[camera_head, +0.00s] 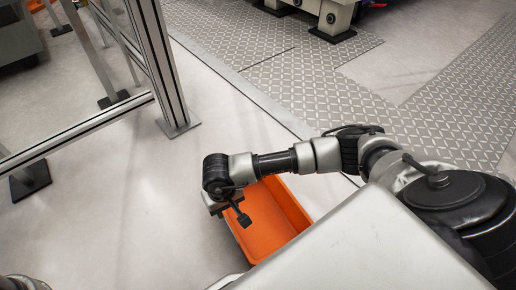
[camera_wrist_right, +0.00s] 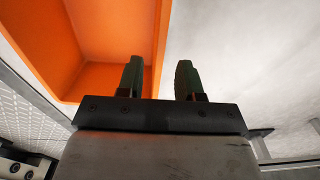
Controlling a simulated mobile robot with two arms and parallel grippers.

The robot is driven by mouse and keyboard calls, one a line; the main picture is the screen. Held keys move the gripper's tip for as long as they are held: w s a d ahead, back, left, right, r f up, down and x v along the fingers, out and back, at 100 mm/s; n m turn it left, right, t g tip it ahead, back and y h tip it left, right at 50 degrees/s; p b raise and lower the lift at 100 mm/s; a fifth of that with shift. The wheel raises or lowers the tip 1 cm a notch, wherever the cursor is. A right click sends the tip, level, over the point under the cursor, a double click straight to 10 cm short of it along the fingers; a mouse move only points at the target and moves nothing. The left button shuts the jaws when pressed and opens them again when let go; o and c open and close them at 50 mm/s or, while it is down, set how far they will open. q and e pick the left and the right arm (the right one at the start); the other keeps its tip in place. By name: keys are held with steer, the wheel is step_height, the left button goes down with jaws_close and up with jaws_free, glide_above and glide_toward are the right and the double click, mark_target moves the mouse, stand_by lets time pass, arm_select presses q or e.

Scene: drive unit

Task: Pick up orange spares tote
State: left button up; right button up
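The orange spares tote (camera_head: 262,236) is an open, empty-looking bin on the floor in front of my body. Part of it is hidden by my right arm and by my own front cover. My right gripper (camera_head: 242,217) is above the tote's left side in the head view. In the right wrist view, the tote (camera_wrist_right: 112,40) fills the upper left, and my right gripper's two fingers (camera_wrist_right: 160,82) stand apart with nothing between them. One finger overlaps the tote's rim in that view; I cannot tell if it touches. My left gripper is not in view.
An aluminium frame post (camera_head: 165,70) with a foot plate stands on the floor at the upper left. A machine foot (camera_head: 333,25) is at the top. Patterned floor plates (camera_head: 410,85) lie at the right. The floor left of the tote is clear.

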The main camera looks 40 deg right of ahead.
mark_target(229, 219)
step_height(229, 219, down, 3)
steer(key=shift+r+b, duration=0.1)
steer(key=shift+b, duration=0.45)
step_height(229, 219, down, 5)
steer(key=b, duration=0.4)
steer(key=shift+s+d+b, duration=0.1)
steer(key=shift+s+b, duration=0.05)
steer(key=shift+b, duration=0.25)
jaws_close()
stand_by(0.4)
